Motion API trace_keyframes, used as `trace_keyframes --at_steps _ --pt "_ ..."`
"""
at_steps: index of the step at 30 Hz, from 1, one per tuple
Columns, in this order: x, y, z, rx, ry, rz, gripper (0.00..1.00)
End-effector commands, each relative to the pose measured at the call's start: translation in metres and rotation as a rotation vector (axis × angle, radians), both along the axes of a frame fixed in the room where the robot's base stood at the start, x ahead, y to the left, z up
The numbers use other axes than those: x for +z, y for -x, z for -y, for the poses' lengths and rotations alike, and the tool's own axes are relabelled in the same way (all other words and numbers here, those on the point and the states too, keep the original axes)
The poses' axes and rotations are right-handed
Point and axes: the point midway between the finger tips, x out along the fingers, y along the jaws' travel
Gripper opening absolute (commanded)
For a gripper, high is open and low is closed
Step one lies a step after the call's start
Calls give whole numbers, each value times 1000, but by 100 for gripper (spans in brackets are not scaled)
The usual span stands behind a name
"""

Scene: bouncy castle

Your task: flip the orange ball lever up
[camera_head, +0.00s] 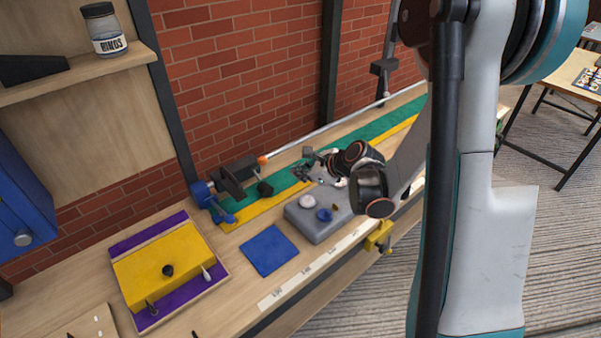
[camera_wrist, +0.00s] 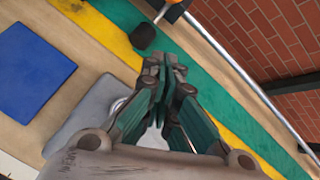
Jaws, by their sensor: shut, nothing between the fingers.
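My gripper (camera_head: 305,165) reaches in from the right over the workbench, near the back of a grey control box. In the wrist view its fingertips (camera_wrist: 172,75) meet, shut and empty, against the green strip behind. An orange piece (camera_head: 262,160) is at the left end of the silver rod, left of my gripper; it also shows at the top of the wrist view (camera_wrist: 174,10). I cannot tell whether it is the lever's ball. The grey box (camera_head: 318,226) carries a white knob, a blue knob and a small yellow part. My gripper and arm hide its far right part.
A blue square (camera_head: 269,250) lies left of the grey box. A yellow box (camera_head: 165,262) on a purple board stands farther left. A blue vise (camera_head: 212,202) and a black knob (camera_head: 265,189) are behind. A brick wall (camera_head: 240,85) bounds the bench's back.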

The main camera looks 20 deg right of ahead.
Motion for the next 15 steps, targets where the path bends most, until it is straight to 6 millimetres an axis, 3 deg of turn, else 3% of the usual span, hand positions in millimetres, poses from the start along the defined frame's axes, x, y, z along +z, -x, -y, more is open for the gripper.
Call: trace_keyframes --at_steps 10,15 --pt "-46 -49 -24 2 0 0 0" --pt "-29 -59 -41 2 0 -1 0"
